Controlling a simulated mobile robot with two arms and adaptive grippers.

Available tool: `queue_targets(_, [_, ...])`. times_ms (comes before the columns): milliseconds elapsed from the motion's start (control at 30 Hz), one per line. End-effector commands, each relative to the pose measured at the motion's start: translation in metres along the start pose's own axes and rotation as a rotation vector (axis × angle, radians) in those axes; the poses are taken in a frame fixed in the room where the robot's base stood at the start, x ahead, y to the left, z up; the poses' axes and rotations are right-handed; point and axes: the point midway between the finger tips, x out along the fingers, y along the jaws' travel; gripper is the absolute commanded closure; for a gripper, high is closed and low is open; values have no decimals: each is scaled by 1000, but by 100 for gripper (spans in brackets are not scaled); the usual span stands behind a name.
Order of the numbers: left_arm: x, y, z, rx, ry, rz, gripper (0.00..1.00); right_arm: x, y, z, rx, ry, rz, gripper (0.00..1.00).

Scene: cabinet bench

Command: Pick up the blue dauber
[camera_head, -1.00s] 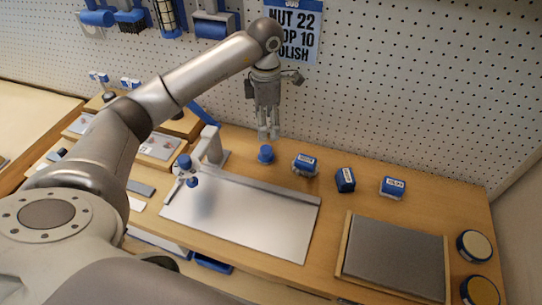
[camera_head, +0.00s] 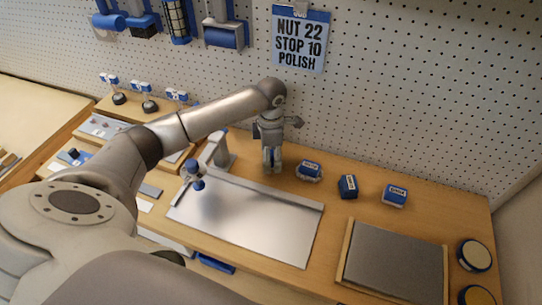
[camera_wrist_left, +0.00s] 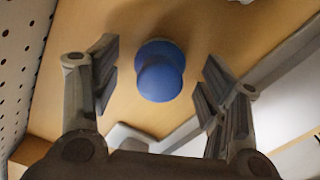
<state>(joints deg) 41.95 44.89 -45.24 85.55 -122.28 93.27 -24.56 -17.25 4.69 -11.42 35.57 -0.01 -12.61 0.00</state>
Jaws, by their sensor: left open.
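The blue dauber (camera_wrist_left: 160,72) shows in the left wrist view as a round blue knob standing on the wooden bench. It lies between the two spread fingers of my left gripper (camera_wrist_left: 160,85), with a gap on both sides. In the head view, my left gripper (camera_head: 272,160) points down at the back of the bench, behind the metal plate, and its fingers mostly hide the dauber. The gripper is open and holds nothing. My right gripper is not in view.
A metal plate (camera_head: 262,222) lies in front, with a grey stand (camera_head: 222,150) at its left back. A grey framed pad (camera_head: 393,258) and round tins (camera_head: 474,255) are farther right. A pegboard rises behind.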

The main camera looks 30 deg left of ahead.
Motion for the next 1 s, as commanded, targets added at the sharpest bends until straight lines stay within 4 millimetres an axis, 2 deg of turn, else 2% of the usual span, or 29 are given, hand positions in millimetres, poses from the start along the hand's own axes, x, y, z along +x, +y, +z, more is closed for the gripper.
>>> queue_targets(267, [4, 0, 0, 1, 0, 0, 33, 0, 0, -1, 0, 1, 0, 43])
queue_targets(633, [3, 0, 0, 1, 0, 0, 80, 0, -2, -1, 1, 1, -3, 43])
queue_targets(1000, [-2, 1, 0, 1, -2, 3, 81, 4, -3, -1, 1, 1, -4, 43])
